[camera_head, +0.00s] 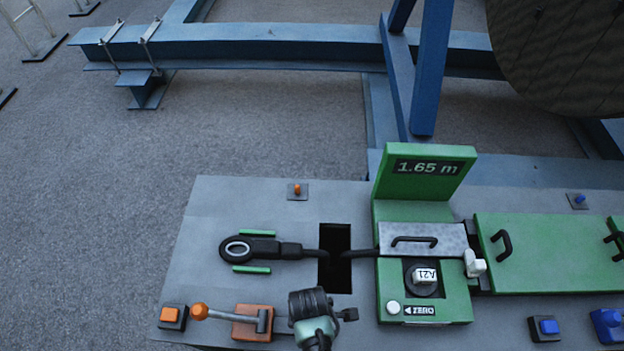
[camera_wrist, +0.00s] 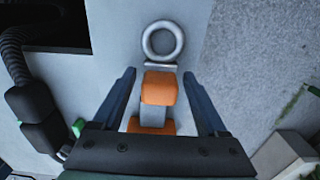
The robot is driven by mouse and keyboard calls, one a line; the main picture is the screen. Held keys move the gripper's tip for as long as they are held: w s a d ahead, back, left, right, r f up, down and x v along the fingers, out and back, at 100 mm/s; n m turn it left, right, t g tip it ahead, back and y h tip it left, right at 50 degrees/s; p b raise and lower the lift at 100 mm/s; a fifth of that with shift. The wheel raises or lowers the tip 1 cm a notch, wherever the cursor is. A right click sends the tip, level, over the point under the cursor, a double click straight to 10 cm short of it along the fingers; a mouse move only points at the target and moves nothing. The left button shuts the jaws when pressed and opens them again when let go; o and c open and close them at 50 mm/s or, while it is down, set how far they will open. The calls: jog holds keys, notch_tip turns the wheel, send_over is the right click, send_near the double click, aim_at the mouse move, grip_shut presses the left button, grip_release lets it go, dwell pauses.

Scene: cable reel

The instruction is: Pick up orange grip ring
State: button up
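In the wrist view, a pale metal ring (camera_wrist: 162,41) stands out above an orange grip block (camera_wrist: 160,88), with a second orange part (camera_wrist: 151,126) below it. I take these together as the orange grip ring. My gripper (camera_wrist: 159,74) is open, with one dark finger on each side of the orange block and a gap at each side. Whether the block is at fingertip depth, I cannot tell. In the head view, my gripper (camera_head: 314,318) is over the front of the grey bench; its fingers are hidden and the metal ring is not clearly visible there.
The grey bench (camera_head: 335,200) carries a black cable loop (camera_head: 237,249), a dark slot (camera_head: 334,285), an orange-knobbed lever (camera_head: 199,311), an orange button (camera_head: 172,314) and a green measuring unit (camera_head: 424,181) reading 1.65 m. A blue frame (camera_head: 270,48) and reel (camera_head: 566,50) stand behind.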

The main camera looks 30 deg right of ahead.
grip_shut()
jog(key=shift+r, duration=0.1)
jog(key=shift+r, duration=4.95)
